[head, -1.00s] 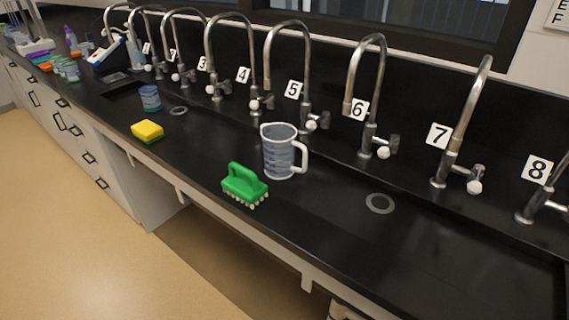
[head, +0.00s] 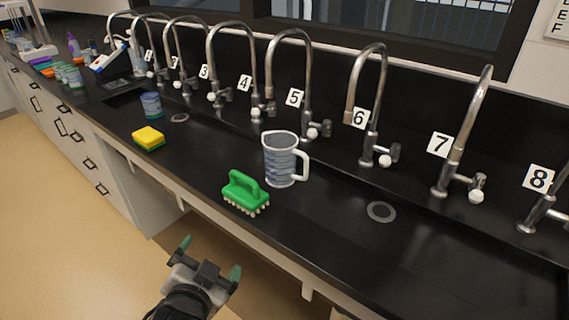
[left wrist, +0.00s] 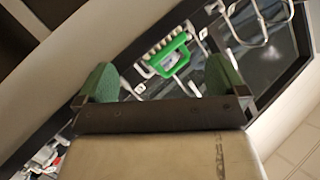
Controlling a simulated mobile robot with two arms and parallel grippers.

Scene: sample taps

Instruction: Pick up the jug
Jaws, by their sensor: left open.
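The jug (head: 280,160) is clear with blue markings and a white handle on its right side. It stands upright on the black counter, in front of the tap labelled 5. My left gripper (head: 208,258) is open and empty in the head view, in front of the counter edge and apart from the jug. In the left wrist view its two green fingertips (left wrist: 162,82) are spread wide. A pale rimmed outline at the top right there may be the jug, but I cannot tell. My right gripper is not in view.
A green scrubbing brush (head: 245,192) lies just left of the jug, close to the counter's front edge; it also shows in the left wrist view (left wrist: 170,57). A yellow sponge (head: 148,138) and a blue tin (head: 151,105) are farther left. Numbered taps line the back. Counter right of the jug is clear.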

